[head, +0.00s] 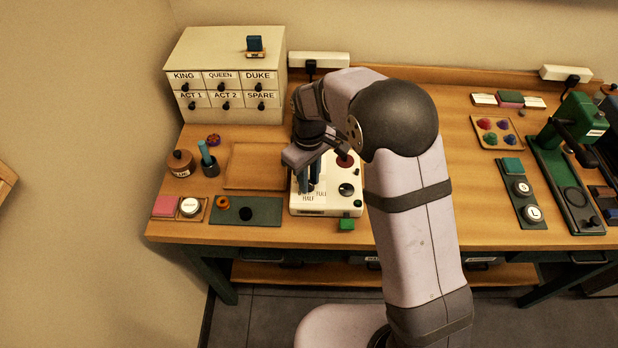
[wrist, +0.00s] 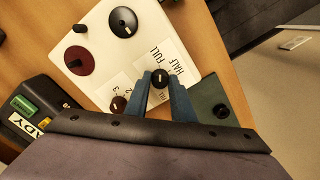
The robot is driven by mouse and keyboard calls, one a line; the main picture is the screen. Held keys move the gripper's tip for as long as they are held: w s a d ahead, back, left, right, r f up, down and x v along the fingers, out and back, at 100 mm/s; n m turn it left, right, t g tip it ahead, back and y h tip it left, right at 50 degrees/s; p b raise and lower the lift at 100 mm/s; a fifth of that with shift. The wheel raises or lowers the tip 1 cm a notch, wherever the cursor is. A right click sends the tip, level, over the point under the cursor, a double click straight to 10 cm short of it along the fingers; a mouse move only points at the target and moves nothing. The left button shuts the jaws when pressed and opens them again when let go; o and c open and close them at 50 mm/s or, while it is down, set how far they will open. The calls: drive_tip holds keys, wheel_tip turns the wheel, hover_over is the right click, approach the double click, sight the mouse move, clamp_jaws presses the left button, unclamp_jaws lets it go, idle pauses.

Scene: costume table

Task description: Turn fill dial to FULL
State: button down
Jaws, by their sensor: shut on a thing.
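The white control panel (head: 325,207) stands near the front of the table, partly hidden behind my gripper and arm. My gripper (head: 307,186) points down over its left part. In the wrist view, my gripper (wrist: 162,80) has its two blue fingers on either side of the small black fill dial (wrist: 159,80), shut on it. The FULL label (wrist: 157,52) and HALF label (wrist: 175,67) lie just beyond the dial, and FILL is printed at its near side. A pale mark shows on the dial, but its exact heading is too small to tell.
On the panel are a brown knob (wrist: 118,104) beside numbers, a dark red disc (wrist: 79,61) and a black round dial (wrist: 123,22).

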drive_tip(key=shift+r, duration=0.1)
drive_tip(key=c, duration=1.5)
unclamp_jaws()
drive_tip(key=shift+r+b, duration=1.1)
drive_tip(key=shift+r, duration=2.55)
drive_tip(key=s+d+f+m, duration=0.1)
drive_tip(key=s+d+m, duration=0.2)
drive_tip(key=s+d, duration=0.2)
drive_tip(key=s+d+f+m, duration=0.2)
drive_tip(key=s+d+m, duration=0.1)
drive_tip(key=s+d, duration=0.3)
drive_tip(key=s+d+f+m, duration=0.2)
drive_tip(key=s+d, duration=0.3)
drive_tip(key=s, duration=0.4)
drive_tip(key=shift+s+d+m, duration=0.1)
drive_tip(key=shift+d+m, duration=0.25)
drive_tip(key=shift+m, duration=0.35)
